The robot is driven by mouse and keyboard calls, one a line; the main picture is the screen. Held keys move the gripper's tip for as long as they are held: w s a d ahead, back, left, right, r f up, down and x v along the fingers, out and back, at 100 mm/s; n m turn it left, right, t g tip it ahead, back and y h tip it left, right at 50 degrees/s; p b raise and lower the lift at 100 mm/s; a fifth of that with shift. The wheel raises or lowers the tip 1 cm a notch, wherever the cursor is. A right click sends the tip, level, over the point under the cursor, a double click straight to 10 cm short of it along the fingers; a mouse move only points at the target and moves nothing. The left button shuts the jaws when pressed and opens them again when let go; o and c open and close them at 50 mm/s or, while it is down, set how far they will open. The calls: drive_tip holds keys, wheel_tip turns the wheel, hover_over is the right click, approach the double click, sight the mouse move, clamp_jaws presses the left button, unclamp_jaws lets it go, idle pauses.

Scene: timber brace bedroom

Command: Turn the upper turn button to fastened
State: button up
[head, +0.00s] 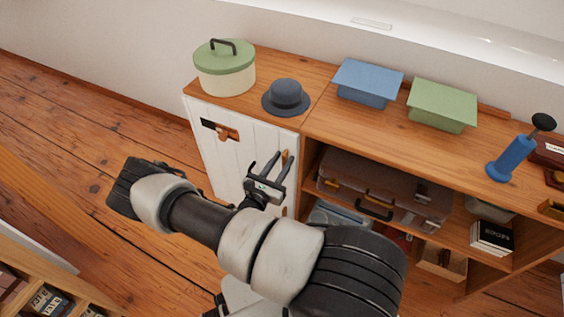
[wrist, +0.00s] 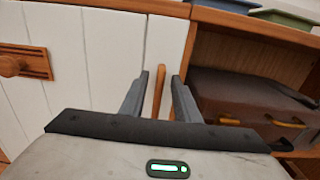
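The upper turn button (head: 285,157) is a slim wooden piece near the top right edge of the white plank door (head: 228,163). In the wrist view the turn button (wrist: 158,92) stands about upright, beside the cabinet's wooden upright. My gripper (head: 284,154) is in front of it, and in the wrist view my gripper (wrist: 160,76) is open. One finger is on each side of the turn button, with visible gaps. My gripper and arm hide the lower part of the door's right edge.
A wooden plate with a knob (wrist: 25,63) is on the door's left part. On the cabinet top (head: 325,117) stand a green-lidded pot (head: 225,75), a grey hat (head: 286,97) and blue and green boxes. A suitcase (head: 380,190) fills the open shelf to the right.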

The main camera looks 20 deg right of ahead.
drive_tip(key=shift+c, duration=0.2)
clamp_jaws()
drive_tip(key=shift+w+n, duration=0.1)
drive_tip(key=shift+n, duration=0.2)
drive_tip(key=shift+w+a+f+n+b, duration=0.35)
drive_tip(key=shift+n+b, duration=0.25)
drive_tip(key=shift+n, duration=2.25)
drive_tip(key=shift+w+a+f+n+b, duration=0.2)
drive_tip(key=shift+f+n+b, duration=0.35)
drive_tip(key=shift+n, duration=2.35)
drive_tip(key=shift+w+a+f+n+b, duration=0.2)
drive_tip(key=shift+w+f+n+b, duration=0.3)
drive_tip(key=shift+n, duration=2.35)
drive_tip(key=shift+s+r, duration=0.15)
drive_tip(key=shift+s, duration=0.05)
